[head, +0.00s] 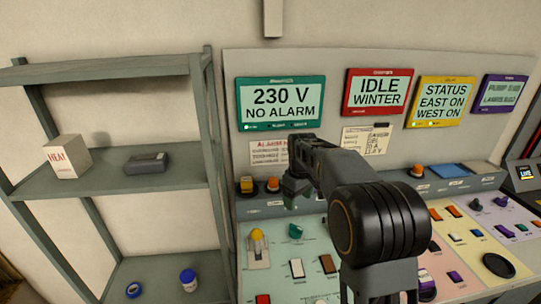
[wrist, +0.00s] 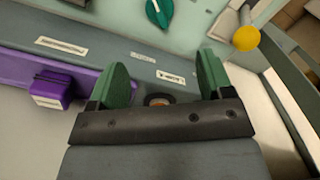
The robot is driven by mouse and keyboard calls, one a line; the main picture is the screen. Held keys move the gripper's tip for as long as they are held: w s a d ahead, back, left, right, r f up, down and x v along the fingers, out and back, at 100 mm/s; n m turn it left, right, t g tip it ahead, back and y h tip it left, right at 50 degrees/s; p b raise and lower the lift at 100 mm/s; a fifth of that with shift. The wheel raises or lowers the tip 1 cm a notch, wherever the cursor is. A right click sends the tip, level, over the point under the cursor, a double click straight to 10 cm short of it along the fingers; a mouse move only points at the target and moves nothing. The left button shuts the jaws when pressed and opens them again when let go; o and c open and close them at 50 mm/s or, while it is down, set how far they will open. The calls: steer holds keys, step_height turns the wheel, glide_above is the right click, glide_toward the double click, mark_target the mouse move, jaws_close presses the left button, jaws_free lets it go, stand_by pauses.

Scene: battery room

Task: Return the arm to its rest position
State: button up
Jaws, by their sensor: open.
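My arm reaches forward over the control desk (head: 262,285), with a dark elbow joint in front of the desk's middle. My gripper (head: 292,198) is above the left part of the desk, near the teal knob. In the wrist view my gripper (wrist: 158,80) shows two green fingers spread apart with nothing held between them. A round brownish button (wrist: 158,99) shows beyond the gap. The teal knob (wrist: 159,12) and the yellow ball-topped lever (wrist: 246,38) lie beyond the fingers. Part of the desk is hidden behind my arm.
Screens, including a teal-framed one (head: 281,103), hang on the back panel. A purple block (wrist: 50,92) shows left of the fingers.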

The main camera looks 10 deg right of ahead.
steer(key=s+m+t, duration=0.3)
steer(key=s+m, duration=0.3)
steer(key=s, duration=1.7)
steer(key=shift+s+m+t, duration=0.15)
steer(key=shift+m+t, duration=0.25)
steer(key=shift+a, duration=0.1)
